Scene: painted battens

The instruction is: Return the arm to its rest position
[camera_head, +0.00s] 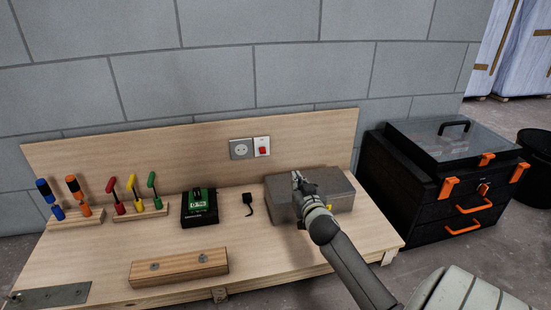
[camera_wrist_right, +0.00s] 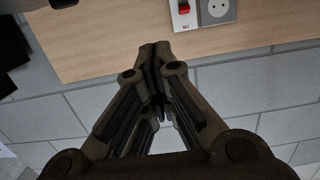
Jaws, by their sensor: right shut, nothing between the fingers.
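My right gripper (camera_head: 297,180) is shut and empty in the head view, in front of the grey metal box (camera_head: 340,187) on the right part of the workbench. My right arm reaches in from the lower right. In the right wrist view, the fingers of the right gripper (camera_wrist_right: 155,50) meet at their tips, with the wooden back panel (camera_wrist_right: 120,40) beyond them. The panel carries a red switch (camera_head: 263,147) and a socket (camera_head: 240,149), and the switch shows in the wrist view (camera_wrist_right: 183,8) too. My left gripper is in neither view.
The workbench (camera_head: 90,262) also bears several screwdrivers (camera_head: 75,187) and coloured-handled tools (camera_head: 132,193) in wooden holders, a green-and-black charger (camera_head: 199,206), a small black plug (camera_head: 248,202) and a wooden batten (camera_head: 179,269). A black toolbox (camera_head: 410,190) with orange latches stands right of the bench.

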